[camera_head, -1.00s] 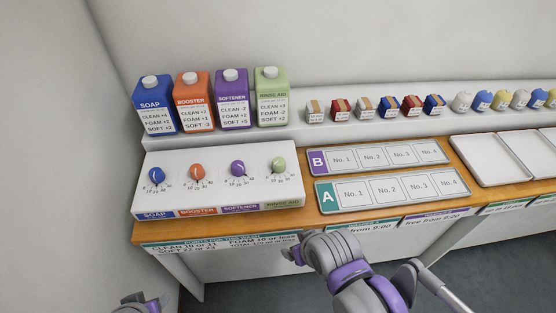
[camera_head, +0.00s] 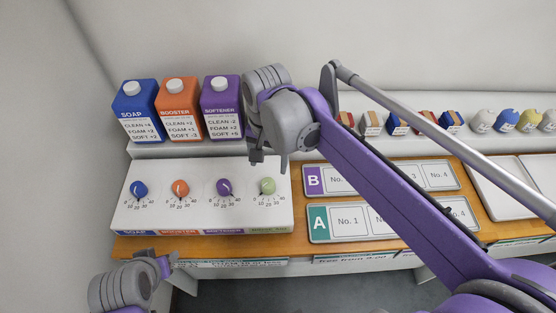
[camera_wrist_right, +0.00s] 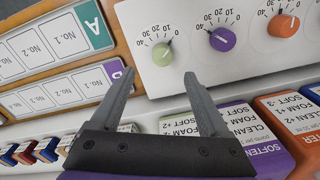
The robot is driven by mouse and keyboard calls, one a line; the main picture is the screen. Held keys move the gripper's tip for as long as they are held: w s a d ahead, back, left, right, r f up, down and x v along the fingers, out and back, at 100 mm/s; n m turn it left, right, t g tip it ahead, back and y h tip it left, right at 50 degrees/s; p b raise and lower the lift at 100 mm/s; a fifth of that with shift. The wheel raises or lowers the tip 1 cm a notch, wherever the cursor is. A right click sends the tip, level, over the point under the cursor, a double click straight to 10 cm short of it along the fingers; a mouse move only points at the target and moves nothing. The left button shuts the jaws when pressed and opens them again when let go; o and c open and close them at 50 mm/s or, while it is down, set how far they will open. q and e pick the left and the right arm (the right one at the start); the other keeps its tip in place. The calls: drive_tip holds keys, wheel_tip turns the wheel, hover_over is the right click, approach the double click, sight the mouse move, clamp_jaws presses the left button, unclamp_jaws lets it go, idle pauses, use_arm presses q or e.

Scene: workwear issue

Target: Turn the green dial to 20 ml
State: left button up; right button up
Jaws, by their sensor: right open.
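The green dial (camera_head: 267,186) is the rightmost of the knobs on the white dial panel (camera_head: 140,216). It also shows in the right wrist view (camera_wrist_right: 162,54). Its pale pointer seems turned toward the low end of the scale, but the exact reading is too small to tell. My right gripper (camera_head: 268,158) is above and behind the green dial, apart from it, with its fingers down. In the right wrist view the gripper (camera_wrist_right: 158,80) is open and empty, with the dial just beyond the fingertips. My left gripper (camera_head: 170,262) is low at the table's front left; its jaws are unclear.
Blue (camera_head: 139,189), orange (camera_head: 180,188) and purple (camera_head: 224,187) dials stand left of the green one. Soap (camera_head: 137,110), booster (camera_head: 178,110) and softener (camera_head: 221,108) cartons stand behind. Trays B (camera_head: 312,181) and A (camera_head: 318,222) lie to the right.

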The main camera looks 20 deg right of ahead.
sight(268, 182)
drive_tip(key=f, duration=0.6)
drive_tip(key=w+f, duration=0.1)
drive_tip(key=f, duration=0.3)
drive_tip(key=shift+w, duration=0.1)
drive_tip(key=shift+m, duration=0.3)
clamp_jaws()
